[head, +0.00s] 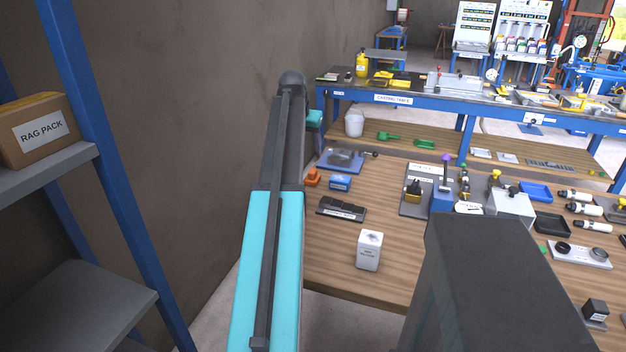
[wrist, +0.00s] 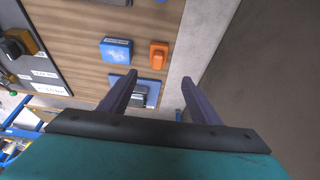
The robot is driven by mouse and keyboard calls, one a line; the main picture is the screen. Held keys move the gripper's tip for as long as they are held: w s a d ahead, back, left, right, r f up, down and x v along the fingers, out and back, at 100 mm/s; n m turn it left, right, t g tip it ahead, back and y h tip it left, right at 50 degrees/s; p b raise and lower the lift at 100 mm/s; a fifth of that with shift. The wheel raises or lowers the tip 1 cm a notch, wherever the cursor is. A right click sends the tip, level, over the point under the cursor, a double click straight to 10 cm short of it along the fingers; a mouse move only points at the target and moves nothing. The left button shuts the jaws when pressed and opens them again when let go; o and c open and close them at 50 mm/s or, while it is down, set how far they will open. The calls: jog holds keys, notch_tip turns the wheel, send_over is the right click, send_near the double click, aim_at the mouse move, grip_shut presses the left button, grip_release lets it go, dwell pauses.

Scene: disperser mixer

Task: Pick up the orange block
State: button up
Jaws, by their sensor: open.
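The orange block (head: 312,177) sits near the left edge of the wooden table, beside a blue box. It also shows in the wrist view (wrist: 158,54), close to the table edge and ahead of the fingers. My gripper (wrist: 160,92) is open and empty in the wrist view, with its two dark fingers apart. The block appears beyond the fingertips, between their lines, and apart from them. In the head view my arm rises just left of the block, and the fingers cannot be made out.
The blue box (head: 340,182) stands right next to the block. A blue tray with a grey object (head: 344,159) lies behind it, and a black holder (head: 341,208) in front. A white container (head: 369,250) stands nearer. A wall and shelf (head: 62,165) are at left.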

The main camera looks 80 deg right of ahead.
aim_at(312, 171)
jog(key=shift+s, duration=0.1)
jog(key=shift+p+x, duration=0.35)
jog(key=shift+x, duration=4)
jog(key=shift+f, duration=0.15)
jog(key=shift+p+x, duration=0.5)
jog(key=shift+x, duration=1.95)
jog(key=shift+s+a, duration=0.2)
jog(key=c, duration=1.2)
